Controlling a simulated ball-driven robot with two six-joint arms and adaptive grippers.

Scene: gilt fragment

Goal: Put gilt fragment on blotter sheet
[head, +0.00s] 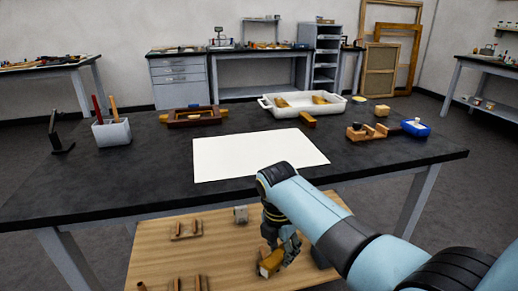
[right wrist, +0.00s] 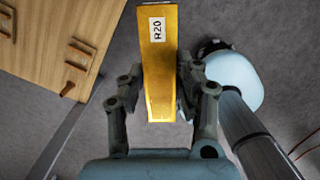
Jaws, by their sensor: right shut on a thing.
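My right gripper (head: 278,250) is shut on a gold, bar-shaped gilt fragment (head: 270,263), low in front of the dark table. In the right wrist view the fragment (right wrist: 160,75) sits between the fingers of the gripper (right wrist: 162,85), with a white label reading R20 on its face. The blotter sheet (head: 255,156) is a flat white sheet on the table top near its front edge, bare and higher than the gripper. My left gripper is not in view.
A lower wooden surface (head: 190,260) with small wooden pieces lies before the table (head: 130,185). On the table a white tray (head: 345,105) holds gold pieces.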

